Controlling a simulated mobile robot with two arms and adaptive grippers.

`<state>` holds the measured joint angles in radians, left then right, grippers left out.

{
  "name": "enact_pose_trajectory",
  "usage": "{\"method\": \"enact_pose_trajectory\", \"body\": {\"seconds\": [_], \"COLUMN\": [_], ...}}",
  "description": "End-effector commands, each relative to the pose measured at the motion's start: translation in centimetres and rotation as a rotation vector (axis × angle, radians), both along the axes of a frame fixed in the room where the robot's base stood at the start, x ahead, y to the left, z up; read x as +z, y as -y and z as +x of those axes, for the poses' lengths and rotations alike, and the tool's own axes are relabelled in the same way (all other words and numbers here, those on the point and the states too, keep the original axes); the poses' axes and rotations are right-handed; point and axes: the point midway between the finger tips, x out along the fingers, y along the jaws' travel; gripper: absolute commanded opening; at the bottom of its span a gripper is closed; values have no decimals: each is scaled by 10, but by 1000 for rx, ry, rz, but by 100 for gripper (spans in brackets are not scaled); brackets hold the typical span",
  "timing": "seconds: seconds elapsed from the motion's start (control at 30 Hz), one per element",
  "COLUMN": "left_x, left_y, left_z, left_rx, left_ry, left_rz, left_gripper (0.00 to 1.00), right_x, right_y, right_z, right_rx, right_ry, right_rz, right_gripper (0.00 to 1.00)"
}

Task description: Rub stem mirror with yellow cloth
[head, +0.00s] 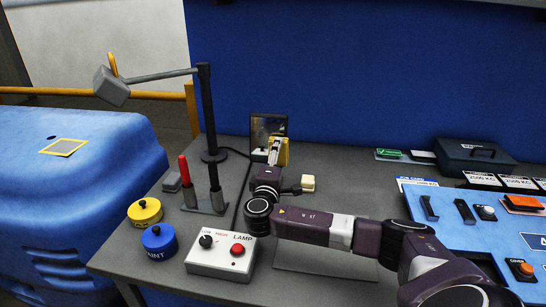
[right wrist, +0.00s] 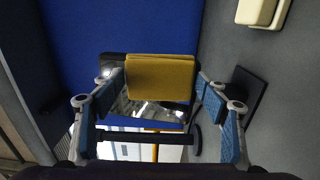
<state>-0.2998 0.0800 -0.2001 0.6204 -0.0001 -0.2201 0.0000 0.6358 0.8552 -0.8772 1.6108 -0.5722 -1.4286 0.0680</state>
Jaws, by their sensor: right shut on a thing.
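The stem mirror (head: 268,124) stands upright at the back of the grey table, a dark-framed plate facing me. My right gripper (head: 274,152) is right in front of its lower part, shut on the yellow cloth (head: 284,153). In the right wrist view the cloth (right wrist: 160,78) is a folded yellow pad between the fingertips, and the mirror (right wrist: 130,108) shows behind and below it, partly covered. I cannot tell whether the cloth touches the glass. The mirror's base is hidden by my gripper in the head view. My left gripper is not in view.
A lamp post (head: 208,110) stands left of the mirror. A cream block (head: 308,183) lies right of my gripper. A switch box (head: 222,255), yellow pot (head: 145,212) and blue pot (head: 158,240) are at front left. A blue panel (head: 450,212) and dark box (head: 474,156) are at right.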

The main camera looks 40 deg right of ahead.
Motion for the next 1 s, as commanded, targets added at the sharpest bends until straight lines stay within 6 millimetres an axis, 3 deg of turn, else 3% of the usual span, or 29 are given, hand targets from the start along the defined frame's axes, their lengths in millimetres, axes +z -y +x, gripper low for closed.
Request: {"method": "enact_pose_trajectory", "body": {"seconds": [0.37,1.0], "left_x": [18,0], "left_y": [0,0], "left_z": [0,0], "left_rx": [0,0], "left_ry": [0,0], "left_rz": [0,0], "left_gripper": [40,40], "right_x": [23,21], "right_y": [0,-25], "right_z": [-2,32], "right_rx": [-4,-2], "right_ry": [0,1], "right_rz": [-1,-1], "right_gripper": [48,48]}}
